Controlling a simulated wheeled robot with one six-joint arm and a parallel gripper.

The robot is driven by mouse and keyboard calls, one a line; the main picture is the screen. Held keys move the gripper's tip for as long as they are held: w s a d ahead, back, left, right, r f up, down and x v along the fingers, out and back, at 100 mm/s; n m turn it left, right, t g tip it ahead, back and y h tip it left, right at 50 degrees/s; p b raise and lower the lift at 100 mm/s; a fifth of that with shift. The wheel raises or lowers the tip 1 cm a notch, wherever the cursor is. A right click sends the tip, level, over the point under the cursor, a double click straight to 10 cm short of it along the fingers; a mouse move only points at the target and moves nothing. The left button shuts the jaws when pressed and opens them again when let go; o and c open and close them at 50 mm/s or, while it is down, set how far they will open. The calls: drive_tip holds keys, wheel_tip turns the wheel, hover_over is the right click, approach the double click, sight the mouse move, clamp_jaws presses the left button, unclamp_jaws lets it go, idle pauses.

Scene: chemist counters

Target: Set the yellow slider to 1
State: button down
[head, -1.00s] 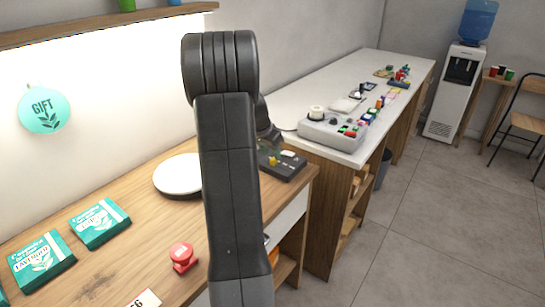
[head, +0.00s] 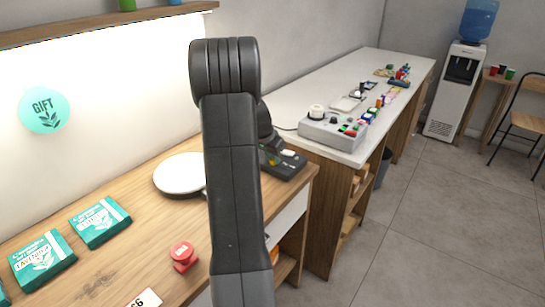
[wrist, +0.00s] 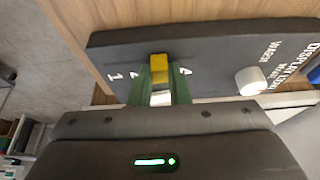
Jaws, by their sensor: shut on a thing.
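In the wrist view the yellow slider (wrist: 159,66) stands on a dark control panel (wrist: 210,60). My gripper (wrist: 160,84) has its two green fingers at either side of the slider and is shut on it. A white "1" is printed to the left of the slider and another mark to its right; a mark by the left finger is partly covered. A small white patch shows between the fingers below the slider. In the head view the panel (head: 291,170) lies at the right end of the wooden counter, partly hidden by my arm.
A white knob (wrist: 251,80) sits on the panel, right of the slider. In the head view a white round plate (head: 178,177), a red button (head: 183,255) and teal boxes (head: 100,222) are on the wooden counter. A grey device (head: 325,130) stands on the white counter.

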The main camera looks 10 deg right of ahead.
sight(290, 169)
drive_tip(key=s+d+b, duration=0.3)
drive_tip(key=s+d, duration=0.1)
drive_tip(key=shift+s+d, duration=0.2)
drive_tip(key=c, duration=1.4)
unclamp_jaws()
drive_tip(key=shift+s+d, duration=0.15)
drive_tip(key=shift+o, duration=0.2)
drive_tip(key=shift+r, duration=0.15)
drive_tip(key=shift+a+r, duration=0.2)
drive_tip(key=shift+r, duration=0.15)
drive_tip(key=v, duration=1.3)
drive_tip(key=shift+f, duration=0.15)
